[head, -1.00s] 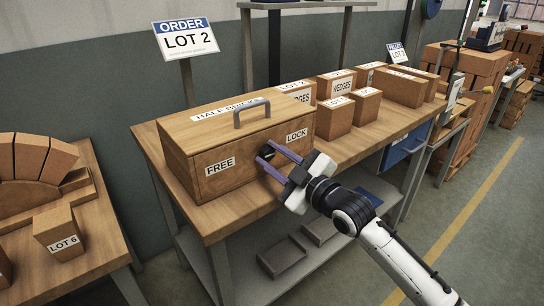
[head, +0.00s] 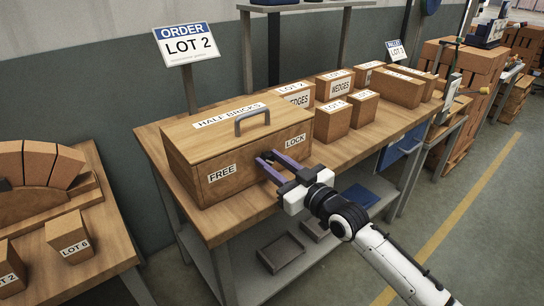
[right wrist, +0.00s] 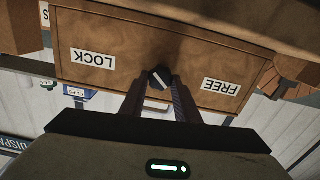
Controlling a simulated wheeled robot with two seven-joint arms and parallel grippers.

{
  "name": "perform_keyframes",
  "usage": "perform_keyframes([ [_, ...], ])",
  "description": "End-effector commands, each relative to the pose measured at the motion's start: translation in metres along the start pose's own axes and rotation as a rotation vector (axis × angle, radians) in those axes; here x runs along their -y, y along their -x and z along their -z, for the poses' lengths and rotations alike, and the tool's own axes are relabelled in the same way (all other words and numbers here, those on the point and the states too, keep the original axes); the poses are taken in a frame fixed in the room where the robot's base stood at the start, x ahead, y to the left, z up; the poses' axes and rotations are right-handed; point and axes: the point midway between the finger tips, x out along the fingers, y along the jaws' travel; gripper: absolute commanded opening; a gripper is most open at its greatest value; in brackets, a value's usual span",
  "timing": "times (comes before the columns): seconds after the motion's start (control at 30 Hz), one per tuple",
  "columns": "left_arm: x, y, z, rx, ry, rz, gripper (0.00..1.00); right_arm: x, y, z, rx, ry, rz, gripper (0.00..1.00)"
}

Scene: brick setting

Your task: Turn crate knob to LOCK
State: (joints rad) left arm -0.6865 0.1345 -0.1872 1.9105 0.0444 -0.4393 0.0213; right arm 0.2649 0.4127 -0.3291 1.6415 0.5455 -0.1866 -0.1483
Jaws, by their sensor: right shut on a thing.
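The wooden crate (head: 235,177) stands on the bench with its lid on. Its front has a FREE label (head: 222,171) at left and a LOCK label (head: 295,141) at right. The dark round knob (right wrist: 159,77) with a pale pointer mark sits between those labels. My right gripper (head: 267,158) is at the crate front, its purple fingers shut on the knob and mostly hiding it in the head view. The right wrist view shows the front upside down, with the knob between the fingertips (right wrist: 158,84). I cannot tell exactly where the pointer aims. My left gripper is out of view.
A grey handle (head: 252,118) rises from the crate lid. Several labelled boxes (head: 333,122) stand right of the crate on the workbench (head: 240,215). An order sign (head: 187,42) stands behind. Another bench with an arch of bricks is at left. Floor space is clear at right.

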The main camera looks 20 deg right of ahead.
Motion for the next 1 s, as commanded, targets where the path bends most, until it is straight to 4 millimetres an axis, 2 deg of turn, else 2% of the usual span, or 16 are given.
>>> perform_keyframes([
  [0.6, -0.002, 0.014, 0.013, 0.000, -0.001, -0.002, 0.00, -0.002, 0.000, 0.000, 0.000, -0.564, 0.000, 0.06],
  [1.0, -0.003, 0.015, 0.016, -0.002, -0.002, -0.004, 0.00, -0.003, 0.000, -0.001, 0.000, -0.774, 0.000, 0.06],
])
